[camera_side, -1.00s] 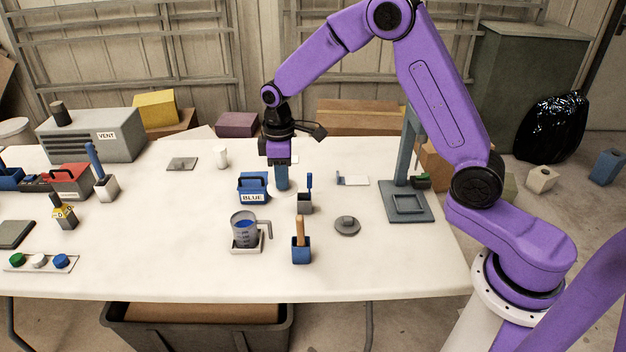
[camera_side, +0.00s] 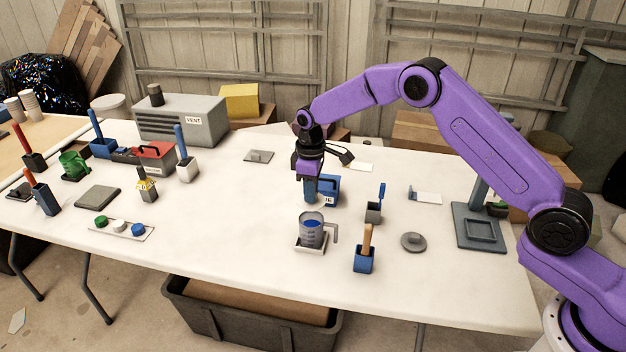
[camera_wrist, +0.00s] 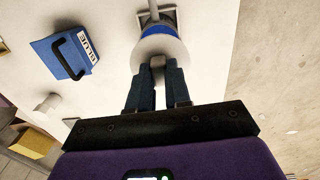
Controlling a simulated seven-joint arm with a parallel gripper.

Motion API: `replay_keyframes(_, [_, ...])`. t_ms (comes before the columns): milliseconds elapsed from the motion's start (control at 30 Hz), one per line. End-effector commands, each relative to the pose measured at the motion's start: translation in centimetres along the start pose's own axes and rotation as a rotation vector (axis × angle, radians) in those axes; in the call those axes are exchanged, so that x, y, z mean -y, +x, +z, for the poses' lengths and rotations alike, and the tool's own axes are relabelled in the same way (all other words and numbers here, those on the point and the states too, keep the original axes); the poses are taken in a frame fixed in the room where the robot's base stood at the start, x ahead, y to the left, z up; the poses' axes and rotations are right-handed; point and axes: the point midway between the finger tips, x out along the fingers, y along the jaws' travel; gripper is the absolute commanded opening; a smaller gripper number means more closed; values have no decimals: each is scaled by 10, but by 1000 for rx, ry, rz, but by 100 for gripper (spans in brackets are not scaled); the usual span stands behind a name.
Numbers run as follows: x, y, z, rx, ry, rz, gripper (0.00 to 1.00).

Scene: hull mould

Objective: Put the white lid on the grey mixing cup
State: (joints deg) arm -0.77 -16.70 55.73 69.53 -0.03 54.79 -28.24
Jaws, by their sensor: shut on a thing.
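My gripper (camera_side: 310,192) points down, with its fingers shut on the knob of the white lid (camera_wrist: 153,46), a pale disc in the wrist view. In the side view the lid is hard to pick out against the white table. The grey mixing cup (camera_side: 311,236) stands upright on a small pale tray, with blue inside and a handle on its right. My gripper is above and just behind it in the side view. In the wrist view the lid hides part of the cup, and a blue band (camera_wrist: 154,30) shows past its edge.
A blue box labelled BLUE (camera_side: 329,188) stands close behind my gripper. A blue holder with a wooden handle (camera_side: 364,261), a grey knobbed disc (camera_side: 413,242) and a grey holder with a blue-handled tool (camera_side: 374,212) are to the right.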

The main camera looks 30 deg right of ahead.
Motion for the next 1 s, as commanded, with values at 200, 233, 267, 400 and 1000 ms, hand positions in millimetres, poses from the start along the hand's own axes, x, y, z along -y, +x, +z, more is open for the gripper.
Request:
replay_keyframes(200, [0,13,0,0,0,0,0])
replay_keyframes(233, [0,15,0,1,0,-1,0])
replay_keyframes(267, [0,18,0,1,0,-1,0])
replay_keyframes(400, [0,29,0,0,0,0,0])
replay_keyframes(1000, [0,50,0,-2,0,1,0])
